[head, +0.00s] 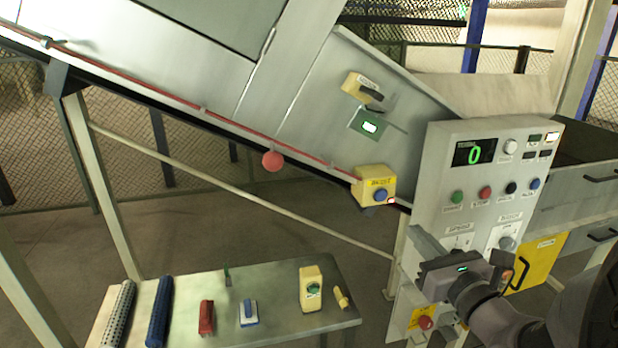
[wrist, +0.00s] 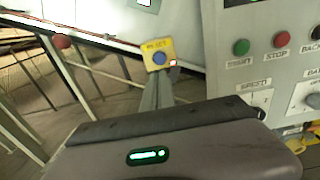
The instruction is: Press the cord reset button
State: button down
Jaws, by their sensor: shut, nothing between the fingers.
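The cord reset button is the blue round button (head: 381,195) on a yellow box (head: 366,189) with a "RESET" label, at the lower end of the red cord. A small lit red lamp (head: 391,201) sits beside it. In the wrist view the blue button (wrist: 159,59) shows just beyond my fingertips. My gripper (head: 415,231) is shut and empty. It stands in front of the grey control panel, to the right of and below the yellow box in the head view, apart from the button.
The control panel (head: 439,155) has several buttons and a display reading 0. A red ball (head: 273,161) hangs on the red cord (head: 235,122). A low table (head: 270,282) with tools stands below. A yellow panel (head: 540,262) is at right.

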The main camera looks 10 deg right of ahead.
aim_at(382, 196)
jog(key=w, duration=0.3)
jog(key=w+p, duration=0.1)
jog(key=w, duration=0.3)
jog(key=w+p, duration=0.1)
jog(key=w, duration=0.3)
jog(key=shift+w+a+f, duration=0.1)
jog(key=shift+a, duration=0.15)
jog(key=shift+w, duration=0.5)
